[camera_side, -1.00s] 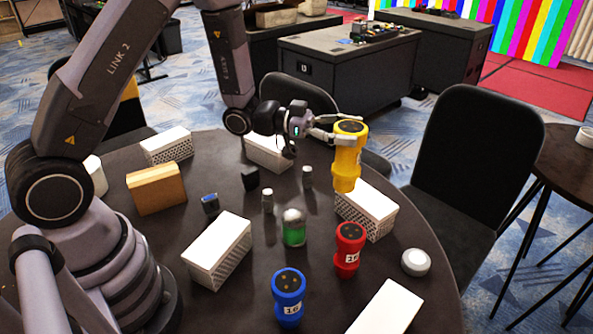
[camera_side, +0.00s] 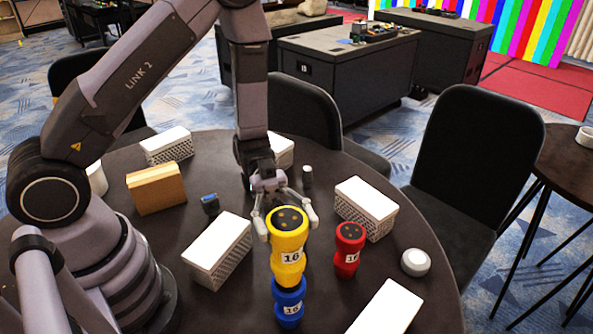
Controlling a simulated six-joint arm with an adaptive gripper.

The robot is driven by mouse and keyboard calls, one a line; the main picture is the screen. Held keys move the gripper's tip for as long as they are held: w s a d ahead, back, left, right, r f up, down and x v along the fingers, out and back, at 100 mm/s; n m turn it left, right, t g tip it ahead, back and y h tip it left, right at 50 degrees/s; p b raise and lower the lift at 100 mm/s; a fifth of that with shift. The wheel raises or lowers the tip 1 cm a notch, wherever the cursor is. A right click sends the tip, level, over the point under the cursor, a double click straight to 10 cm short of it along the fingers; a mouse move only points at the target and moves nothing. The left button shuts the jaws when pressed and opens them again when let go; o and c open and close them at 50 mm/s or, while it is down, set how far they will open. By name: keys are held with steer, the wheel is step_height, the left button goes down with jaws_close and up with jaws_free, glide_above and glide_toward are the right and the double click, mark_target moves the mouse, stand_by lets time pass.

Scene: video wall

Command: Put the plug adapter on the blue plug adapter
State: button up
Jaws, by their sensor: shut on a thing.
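The yellow plug adapter (camera_side: 288,249), with a "16" label and dark holes in its top, is upright in my gripper (camera_side: 287,222). My gripper is shut on its upper part from behind. The blue plug adapter (camera_side: 289,304) stands on the round table right below the yellow one. The yellow adapter's lower end covers the blue one's top in the side view. I cannot tell whether the two touch or a small gap is left between them.
A red plug adapter (camera_side: 349,250) stands close on the right. White boxes (camera_side: 217,250) (camera_side: 366,208) (camera_side: 386,308), a cardboard-coloured box (camera_side: 156,189), a small blue-black block (camera_side: 210,204) and a white round puck (camera_side: 415,262) stand around on the dark table (camera_side: 250,312).

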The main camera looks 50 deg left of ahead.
steer(key=shift+f, duration=0.75)
steer(key=shift+f, duration=0.15)
steer(key=o, duration=1.2)
steer(key=shift+o, duration=0.2)
